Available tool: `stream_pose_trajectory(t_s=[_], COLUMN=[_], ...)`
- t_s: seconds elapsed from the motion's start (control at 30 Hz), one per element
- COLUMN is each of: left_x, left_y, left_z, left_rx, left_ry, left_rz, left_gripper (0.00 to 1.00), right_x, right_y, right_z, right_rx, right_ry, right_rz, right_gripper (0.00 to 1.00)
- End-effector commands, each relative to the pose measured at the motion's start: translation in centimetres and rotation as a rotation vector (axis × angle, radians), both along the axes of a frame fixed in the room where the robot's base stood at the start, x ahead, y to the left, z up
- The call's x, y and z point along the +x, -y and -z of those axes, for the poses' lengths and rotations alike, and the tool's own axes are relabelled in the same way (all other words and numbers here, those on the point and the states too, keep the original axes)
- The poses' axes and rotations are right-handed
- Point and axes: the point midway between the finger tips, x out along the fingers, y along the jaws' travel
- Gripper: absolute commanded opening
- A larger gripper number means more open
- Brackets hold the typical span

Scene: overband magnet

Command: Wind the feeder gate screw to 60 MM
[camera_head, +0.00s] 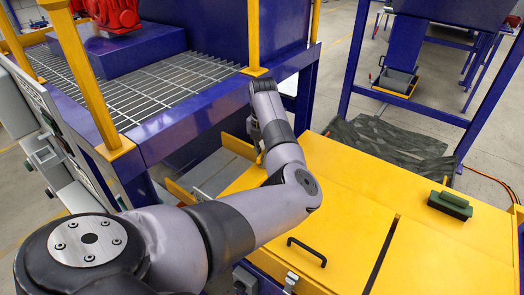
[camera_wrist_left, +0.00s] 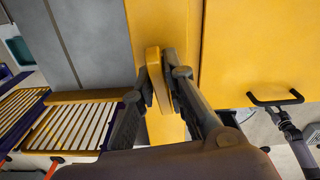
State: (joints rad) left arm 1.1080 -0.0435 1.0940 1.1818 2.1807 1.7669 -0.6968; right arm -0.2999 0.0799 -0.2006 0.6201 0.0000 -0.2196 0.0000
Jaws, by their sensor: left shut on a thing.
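My left arm reaches in from the lower left in the head view. Its gripper (camera_head: 259,155) is mostly hidden behind its own wrist and forearm, beside the yellow housing. In the left wrist view the gripper (camera_wrist_left: 160,78) is shut on a narrow upright yellow piece (camera_wrist_left: 158,82), one finger on each side of it. I cannot tell for sure whether this piece is the handle of the feeder gate screw. The screw itself and any millimetre scale are not readable in either view.
The yellow cover (camera_head: 350,185) has a black handle (camera_head: 306,252), also in the left wrist view (camera_wrist_left: 276,100). A dark green block (camera_head: 450,205) lies on it. The blue frame with a grating (camera_head: 165,85) and a yellow post (camera_head: 254,35) stand close to my arm.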

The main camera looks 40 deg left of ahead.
Motion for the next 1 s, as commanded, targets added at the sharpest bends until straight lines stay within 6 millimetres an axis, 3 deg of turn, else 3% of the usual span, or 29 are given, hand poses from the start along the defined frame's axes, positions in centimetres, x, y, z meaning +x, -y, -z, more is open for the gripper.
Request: stream_pose_trajectory(t_s=[0.43,1.0], left_x=[0.1,0.1], left_y=[0.1,0.1], left_z=[0.2,0.3], left_rx=[-0.003,-0.004], left_ry=[0.002,0.001], left_rz=[-0.360,-0.484], left_gripper=[0.00,0.00], right_x=[0.0,0.0], right_y=[-0.2,-0.1], right_z=[2.7,3.6], right_rx=[0.002,0.001], right_ry=[0.001,0.000], right_rz=[0.002,0.002], right_gripper=[0.40,0.40])
